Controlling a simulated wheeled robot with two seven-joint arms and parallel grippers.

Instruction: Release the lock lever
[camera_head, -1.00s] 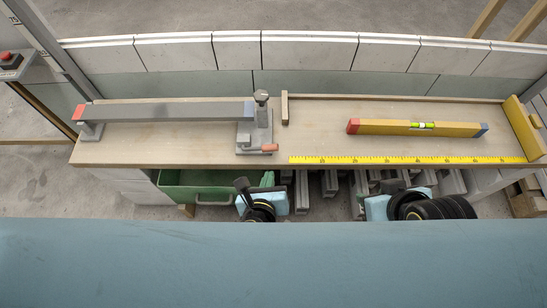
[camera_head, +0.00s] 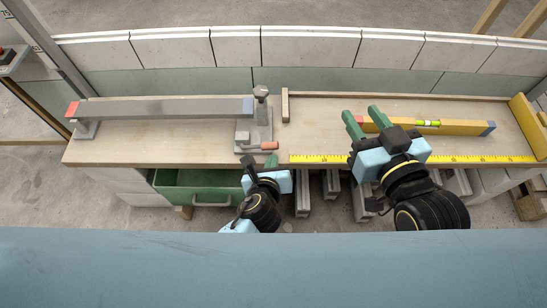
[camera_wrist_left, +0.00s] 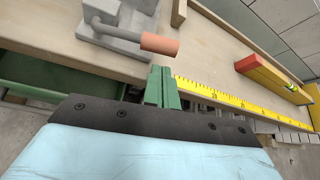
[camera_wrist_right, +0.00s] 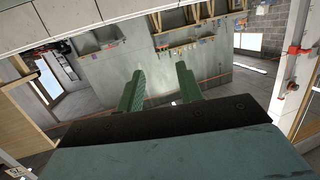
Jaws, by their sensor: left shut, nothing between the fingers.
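The lock lever (camera_head: 269,145), with an orange grip, sits at the front of a grey clamp block (camera_head: 245,137) at the right end of a long grey bar (camera_head: 165,110). In the left wrist view the lever's grip (camera_wrist_left: 160,44) points right, on a grey rod. My left gripper (camera_head: 271,160) is shut and empty at the bench's front edge, just in front of the grip; its green fingers (camera_wrist_left: 162,72) appear slightly apart from it. My right gripper (camera_head: 361,111) is open and empty over the bench's right part, hiding the red end of a yellow level (camera_head: 455,127).
A yellow measuring tape (camera_head: 315,158) runs along the bench's front edge. A green drawer (camera_head: 195,197) is under the bench at left. A pale block wall (camera_head: 310,45) is behind the bench.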

